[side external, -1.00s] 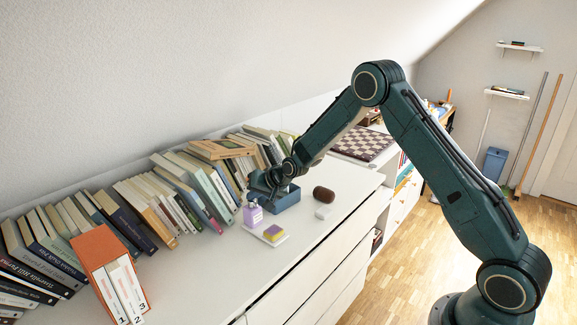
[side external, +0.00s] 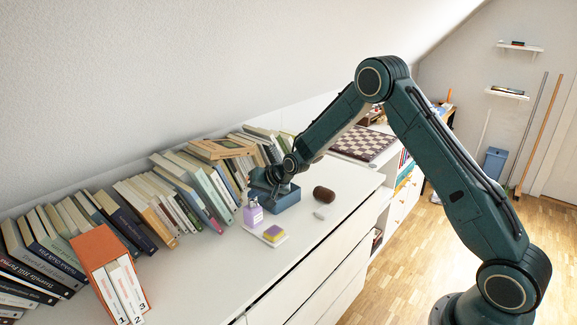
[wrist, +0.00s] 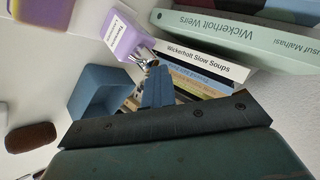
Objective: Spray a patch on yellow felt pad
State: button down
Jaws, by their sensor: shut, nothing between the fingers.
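A purple bottle with a white label (side external: 254,214) stands upright on the white top of the drawer unit. In the wrist view the bottle (wrist: 118,38) lies beyond my fingers, with a shiny metallic part near their tips; I cannot tell whether they touch. A small yellow and purple pad (side external: 274,232) lies on a white square base (side external: 262,238) just in front of the bottle. My gripper (side external: 266,190) is shut and empty, low behind the bottle and beside the blue open box (side external: 287,203). Its fingers also show in the wrist view (wrist: 151,72).
Books (side external: 190,185) stand and lean along the wall behind. A brown rounded block (side external: 323,194) and a small white block (side external: 322,213) lie right of the box. An orange binder box (side external: 95,250) stands at front left. The top between binder and pad is clear.

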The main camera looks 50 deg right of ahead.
jog(key=shift+r, duration=2.45)
jog(key=shift+r, duration=0.1)
jog(key=s+a+r+n+g, duration=0.1)
jog(key=s+a+r+n, duration=0.1)
jog(key=s+r, duration=0.65)
jog(key=s+a+r+n+g, duration=0.1)
jog(key=s+a+r+n, duration=0.15)
jog(key=s+r, duration=0.65)
jog(key=s+a+n+g+h, duration=0.1)
jog(key=s+a+n, duration=0.1)
jog(key=s, duration=2.5)
jog(key=shift+n+g, duration=0.3)
jog(key=shift+n, duration=0.35)
